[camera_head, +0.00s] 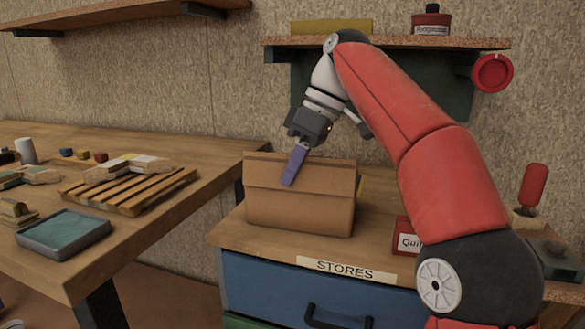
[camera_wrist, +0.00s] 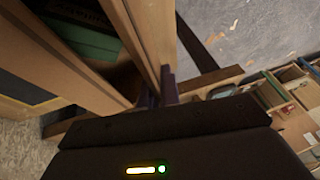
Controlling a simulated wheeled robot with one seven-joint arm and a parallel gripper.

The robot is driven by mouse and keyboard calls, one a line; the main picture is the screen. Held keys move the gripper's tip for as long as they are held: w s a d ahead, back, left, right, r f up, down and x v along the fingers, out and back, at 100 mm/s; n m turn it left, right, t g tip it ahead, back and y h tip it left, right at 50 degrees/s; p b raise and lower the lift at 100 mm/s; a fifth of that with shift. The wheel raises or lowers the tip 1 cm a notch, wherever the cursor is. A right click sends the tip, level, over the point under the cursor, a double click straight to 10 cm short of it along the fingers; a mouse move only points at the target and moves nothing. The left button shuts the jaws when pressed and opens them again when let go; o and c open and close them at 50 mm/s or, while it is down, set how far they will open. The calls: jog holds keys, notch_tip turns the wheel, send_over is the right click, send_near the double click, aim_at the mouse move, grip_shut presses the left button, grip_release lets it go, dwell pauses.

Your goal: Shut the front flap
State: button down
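A brown cardboard box (camera_head: 298,212) stands on the stores cabinet in the head view. Its front flap (camera_head: 265,174) shows as a band along the top of the front side, marked off by a crease. My gripper (camera_head: 294,168) points down at the flap, and a purple finger overlaps the flap's face. In the wrist view my purple fingers (camera_wrist: 160,92) are at a cardboard panel (camera_wrist: 150,38), close to its edge. A green thing (camera_wrist: 80,38) shows inside the box. Whether the fingers are pressed on the panel or just beside it cannot be told.
The cabinet top (camera_head: 375,235) carries a red labelled box (camera_head: 408,238) to the right. A wooden table (camera_head: 180,150) on the left holds a slatted rack (camera_head: 130,190) and a tray (camera_head: 63,234). A wall shelf (camera_head: 400,42) hangs above, behind my arm.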

jog(key=c, duration=1.6)
grip_release()
jog(key=shift+s, duration=0.1)
